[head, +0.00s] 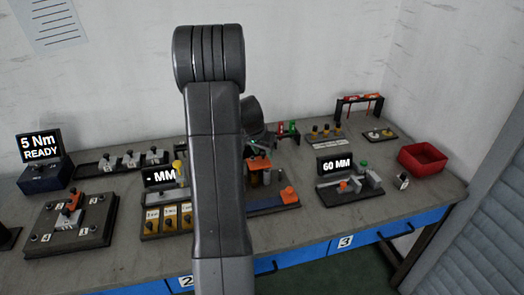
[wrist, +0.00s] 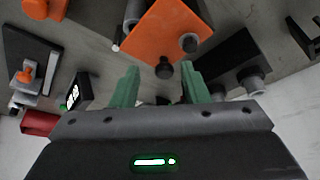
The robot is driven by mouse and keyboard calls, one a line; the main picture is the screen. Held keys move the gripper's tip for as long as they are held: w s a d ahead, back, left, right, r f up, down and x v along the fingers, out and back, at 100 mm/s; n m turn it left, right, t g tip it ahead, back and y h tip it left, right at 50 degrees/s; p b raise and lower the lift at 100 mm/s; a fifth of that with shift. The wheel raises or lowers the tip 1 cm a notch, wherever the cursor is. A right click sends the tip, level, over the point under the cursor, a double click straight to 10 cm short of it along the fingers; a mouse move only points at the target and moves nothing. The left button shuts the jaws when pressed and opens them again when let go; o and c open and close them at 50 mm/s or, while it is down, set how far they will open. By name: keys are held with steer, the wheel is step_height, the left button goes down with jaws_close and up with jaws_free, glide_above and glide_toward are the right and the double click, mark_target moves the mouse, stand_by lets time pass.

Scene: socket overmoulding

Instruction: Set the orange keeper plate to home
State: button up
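The orange keeper plate (wrist: 158,32) fills the upper middle of the wrist view, with a dark round knob (wrist: 164,68) near its edge and another dark post beside it. In the head view the orange plate (head: 259,163) shows on the fixture right of my arm, partly covered. My gripper (wrist: 160,84) has its two green fingers apart. The knob shows between and just beyond the fingertips, and I see no finger touching it. In the head view my arm hides most of the gripper.
The fixture base carries another orange block (head: 288,195) at its right end. A 60 MM display (head: 335,165) stands on a gauge station to the right. A red bin (head: 422,158) sits at the right table edge. A 5 Nm display (head: 41,146) stands far left. Bare table (head: 330,212) lies in front.

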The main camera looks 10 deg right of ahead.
mark_target(255, 168)
steer(key=shift+w, duration=0.1)
steer(key=b+v, duration=0.1)
steer(key=v, duration=1.2)
steer(key=shift+r, duration=0.3)
steer(key=shift+a+f, duration=0.1)
steer(key=shift+a, duration=0.05)
steer(key=p+x, duration=0.1)
steer(key=x, duration=1.2)
steer(key=shift+w+f+p, duration=0.15)
steer(key=shift+w+p, duration=0.25)
steer(key=shift+w, duration=0.25)
steer(key=shift+s, duration=0.1)
